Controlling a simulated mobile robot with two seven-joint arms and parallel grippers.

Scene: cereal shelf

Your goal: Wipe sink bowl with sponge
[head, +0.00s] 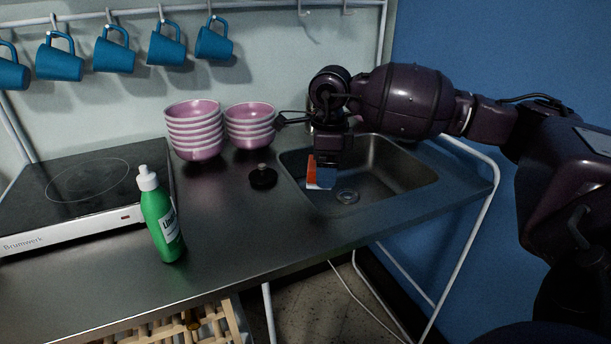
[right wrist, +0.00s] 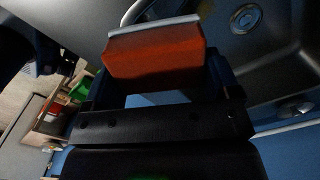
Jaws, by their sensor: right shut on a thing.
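The sink bowl (head: 395,178) is a steel basin set in the right part of the counter, with a round drain (head: 347,196). The drain also shows in the right wrist view (right wrist: 246,19). My right gripper (head: 322,176) points down over the left side of the bowl and is shut on the sponge (head: 311,170). The sponge is orange with a pale face, and it also shows between the fingers in the right wrist view (right wrist: 155,55). I cannot tell whether the sponge touches the bowl. My left gripper is not in view.
Stacks of pink bowls (head: 194,134) stand behind and left of the sink, and a black plug (head: 263,176) lies left of it. A green bottle (head: 161,216) stands near the front edge, beside the hob (head: 75,185). Blue mugs (head: 114,55) hang above.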

